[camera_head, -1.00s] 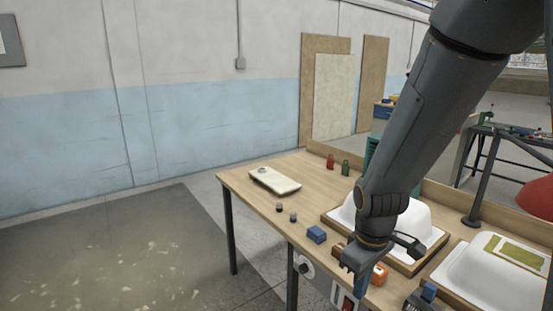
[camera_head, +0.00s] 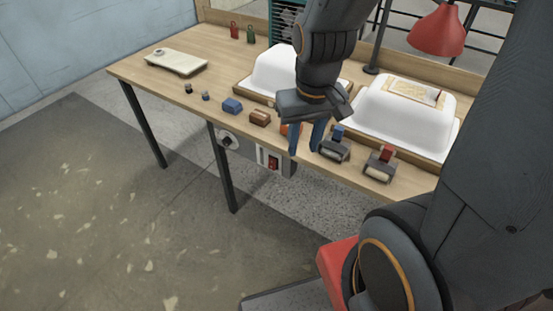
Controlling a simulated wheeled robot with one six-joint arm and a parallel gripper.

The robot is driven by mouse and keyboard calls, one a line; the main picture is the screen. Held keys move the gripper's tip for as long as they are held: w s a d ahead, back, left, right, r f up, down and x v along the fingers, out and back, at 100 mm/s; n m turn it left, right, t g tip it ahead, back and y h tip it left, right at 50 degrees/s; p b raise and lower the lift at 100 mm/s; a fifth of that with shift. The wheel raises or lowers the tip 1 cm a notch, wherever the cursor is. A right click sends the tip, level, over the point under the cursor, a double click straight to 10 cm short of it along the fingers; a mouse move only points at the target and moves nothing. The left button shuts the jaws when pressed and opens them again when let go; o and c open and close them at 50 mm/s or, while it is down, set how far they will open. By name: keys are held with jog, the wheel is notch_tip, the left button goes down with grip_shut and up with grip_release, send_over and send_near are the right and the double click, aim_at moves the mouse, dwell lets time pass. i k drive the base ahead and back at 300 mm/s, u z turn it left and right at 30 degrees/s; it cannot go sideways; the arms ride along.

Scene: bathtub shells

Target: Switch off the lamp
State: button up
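A red lamp shade (camera_head: 437,32) hangs at the upper right, above the back of the workbench; I cannot tell whether it is lit. A grey control panel (camera_head: 250,153) is fixed under the bench's front edge. It carries a round dial (camera_head: 228,141) at left and a red rocker switch (camera_head: 272,162) at right. My gripper (camera_head: 305,149) points down at the bench's front edge, right of the switch and apart from it. Its two blue fingers are spread, with nothing seen held. An orange block (camera_head: 285,129) is partly hidden behind the fingers.
Two white tub shells (camera_head: 407,107) (camera_head: 271,68) stand on the wooden bench (camera_head: 150,77). Blue (camera_head: 232,105) and brown (camera_head: 260,117) blocks and two rollers or brushes (camera_head: 334,150) (camera_head: 380,163) line the front edge. The floor before the bench is free.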

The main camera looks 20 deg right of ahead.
aim_at(272, 162)
jog(key=z, duration=1.8)
jog(key=k, duration=0.85)
jog(key=u, duration=1.9)
